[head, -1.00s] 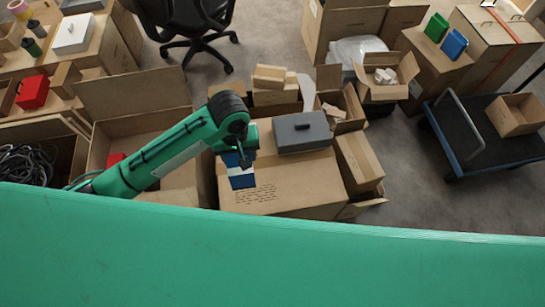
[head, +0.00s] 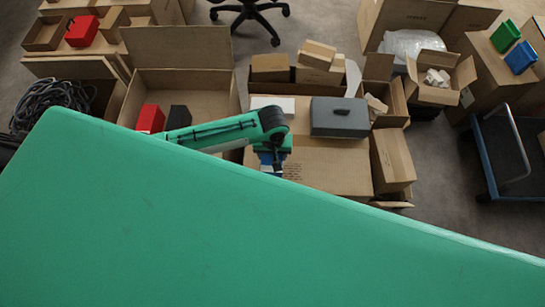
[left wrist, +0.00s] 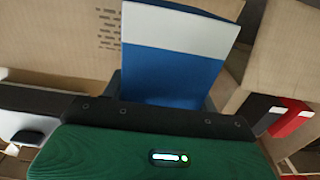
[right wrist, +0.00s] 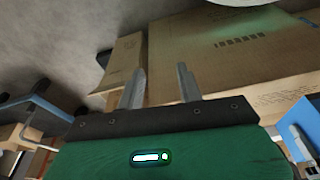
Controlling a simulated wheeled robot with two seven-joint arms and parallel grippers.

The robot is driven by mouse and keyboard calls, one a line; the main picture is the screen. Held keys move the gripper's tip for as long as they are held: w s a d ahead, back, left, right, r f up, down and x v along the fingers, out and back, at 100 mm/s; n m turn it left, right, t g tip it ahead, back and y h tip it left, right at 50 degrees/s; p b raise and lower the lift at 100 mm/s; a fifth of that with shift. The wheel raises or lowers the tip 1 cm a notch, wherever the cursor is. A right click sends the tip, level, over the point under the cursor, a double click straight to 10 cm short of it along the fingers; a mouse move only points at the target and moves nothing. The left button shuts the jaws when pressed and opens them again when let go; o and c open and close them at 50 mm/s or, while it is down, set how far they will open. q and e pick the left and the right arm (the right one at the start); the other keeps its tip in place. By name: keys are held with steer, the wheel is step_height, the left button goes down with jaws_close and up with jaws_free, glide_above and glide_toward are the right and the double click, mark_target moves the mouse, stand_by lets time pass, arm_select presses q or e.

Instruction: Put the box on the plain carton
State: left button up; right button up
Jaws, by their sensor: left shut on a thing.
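The box is blue with a white band; it fills the top middle of the left wrist view (left wrist: 172,75). My left gripper (head: 271,152) is shut on it and holds it at the near left part of a large closed brown carton (head: 325,168). In the head view my arm and green body hide most of the box, and I cannot tell whether it touches the carton. Printed lines show on this carton in the left wrist view (left wrist: 60,45). My right gripper (right wrist: 160,88) is open and empty in its wrist view; the head view does not show it.
A grey case (head: 340,118) and a white box (head: 272,104) stand on the carton's far part. An open carton (head: 185,77) to the left holds red and black boxes. Another carton (head: 487,70) carries green and blue boxes. A trolley (head: 500,155) stands at the right.

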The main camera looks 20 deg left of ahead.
arm_select(q)
step_height(320, 180, down, 3)
steer(key=shift+r, duration=0.15)
arm_select(e)
steer(key=shift+w+r, duration=0.15)
steer(key=shift+r, duration=0.6)
arm_select(q)
steer(key=o, duration=1.3)
steer(key=shift+f, duration=0.25)
arm_select(e)
steer(key=shift+f, duration=0.25)
arm_select(q)
steer(key=shift+r, duration=0.1)
step_height(320, 180, up, 2)
steer(key=shift+r, duration=0.1)
step_height(320, 180, up, 10)
steer(key=shift+f+p, duration=0.1)
steer(key=shift+p, duration=0.85)
arm_select(e)
steer(key=f, duration=0.2)
steer(key=s+f, duration=0.1)
steer(key=f, duration=0.1)
steer(key=shift+f, duration=0.3)
